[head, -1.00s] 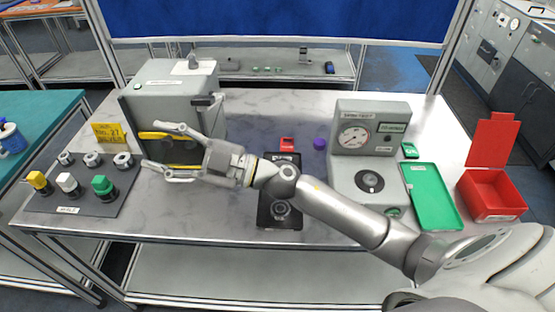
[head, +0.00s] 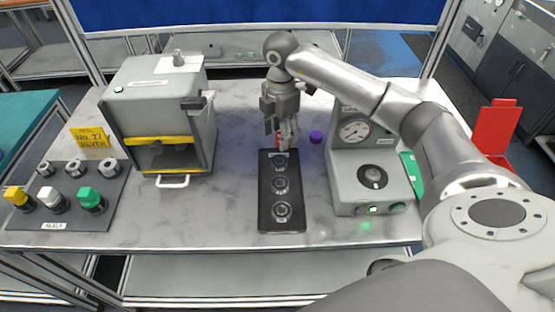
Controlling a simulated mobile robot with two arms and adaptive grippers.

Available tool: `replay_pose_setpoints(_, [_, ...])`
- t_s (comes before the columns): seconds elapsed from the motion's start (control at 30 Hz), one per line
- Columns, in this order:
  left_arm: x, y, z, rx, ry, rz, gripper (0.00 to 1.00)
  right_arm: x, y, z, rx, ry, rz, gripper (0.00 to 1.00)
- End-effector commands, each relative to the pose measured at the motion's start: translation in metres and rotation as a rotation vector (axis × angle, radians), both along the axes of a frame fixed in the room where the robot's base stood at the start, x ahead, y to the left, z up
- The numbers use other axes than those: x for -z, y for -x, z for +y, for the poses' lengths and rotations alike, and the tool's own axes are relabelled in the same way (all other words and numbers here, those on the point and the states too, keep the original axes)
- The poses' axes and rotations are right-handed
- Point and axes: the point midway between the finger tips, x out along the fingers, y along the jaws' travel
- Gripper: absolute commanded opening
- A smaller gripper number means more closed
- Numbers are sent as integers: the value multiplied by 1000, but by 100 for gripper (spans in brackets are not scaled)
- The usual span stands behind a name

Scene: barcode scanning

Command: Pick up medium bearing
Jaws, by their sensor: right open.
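A black tray (head: 265,220) lies on the table's middle and holds three round metal bearings in a column. These are the far bearing (head: 279,161), the middle bearing (head: 281,184) and the near bearing (head: 283,211). The near one looks slightly larger, but I cannot surely tell which is medium. My right gripper (head: 285,146) points down over the tray's far end, close to the far bearing. It is open, with its fingers close together in this view and no bearing held. My left gripper is not in view.
A grey gauge box (head: 348,170) stands right, a grey cabinet (head: 150,105) left. A rack (head: 100,218) of rings and coloured-top parts is far left.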

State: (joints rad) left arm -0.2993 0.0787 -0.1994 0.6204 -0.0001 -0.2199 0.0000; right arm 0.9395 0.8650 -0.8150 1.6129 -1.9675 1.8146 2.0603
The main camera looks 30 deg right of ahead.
Motion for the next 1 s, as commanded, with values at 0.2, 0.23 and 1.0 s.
replay_pose_setpoints(0.2, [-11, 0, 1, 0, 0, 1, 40, 35, 2, 0, 2, 2, 8, 51])
replay_pose_setpoints(0.23, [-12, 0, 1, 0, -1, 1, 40, 38, 2, 0, 1, 1, 7, 51])
replay_pose_setpoints(1.0, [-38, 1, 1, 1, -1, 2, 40, 101, -1, 3, -3, -1, 2, 51])
